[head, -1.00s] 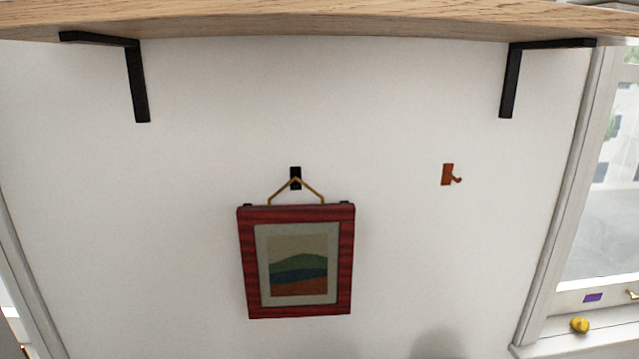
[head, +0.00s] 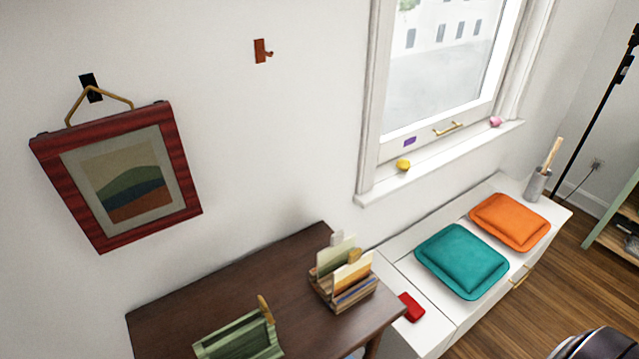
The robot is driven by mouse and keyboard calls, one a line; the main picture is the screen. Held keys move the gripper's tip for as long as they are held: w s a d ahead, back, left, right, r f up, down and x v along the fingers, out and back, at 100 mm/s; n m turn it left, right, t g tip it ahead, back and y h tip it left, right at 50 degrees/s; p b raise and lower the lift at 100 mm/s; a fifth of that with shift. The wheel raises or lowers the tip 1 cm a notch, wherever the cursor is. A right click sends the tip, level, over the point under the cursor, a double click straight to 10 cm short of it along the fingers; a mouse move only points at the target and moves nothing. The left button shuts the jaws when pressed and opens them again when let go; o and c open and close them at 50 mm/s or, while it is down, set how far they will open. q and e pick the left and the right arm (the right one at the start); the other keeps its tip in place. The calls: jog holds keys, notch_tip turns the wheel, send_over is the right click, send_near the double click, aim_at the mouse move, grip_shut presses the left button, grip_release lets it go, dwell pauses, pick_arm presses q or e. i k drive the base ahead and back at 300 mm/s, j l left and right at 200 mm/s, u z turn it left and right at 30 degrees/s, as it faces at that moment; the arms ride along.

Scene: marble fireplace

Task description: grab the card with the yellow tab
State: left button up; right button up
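A small wooden holder (head: 343,299) stands on the right end of the dark brown table and holds several upright cards. A pale green card (head: 334,256) with a whitish tab stands at the back of it. A cream and orange card (head: 352,272) stands in front, and a small yellowish-tan tab (head: 354,255) shows between the two; I cannot tell which card bears it. A green slatted rack (head: 238,338) with an orange-yellow upright piece (head: 266,309) is at the table's front, cut by the picture edge.
The dark table (head: 235,282) stands against the wall under a red framed picture (head: 185,210). A white bench (head: 415,335) with teal (head: 461,262) and orange (head: 509,222) cushions and a red object (head: 411,307) is to its right. Bare table lies behind the rack.

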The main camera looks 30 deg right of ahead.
aim_at(357, 269)
jog(key=z, duration=1.05)
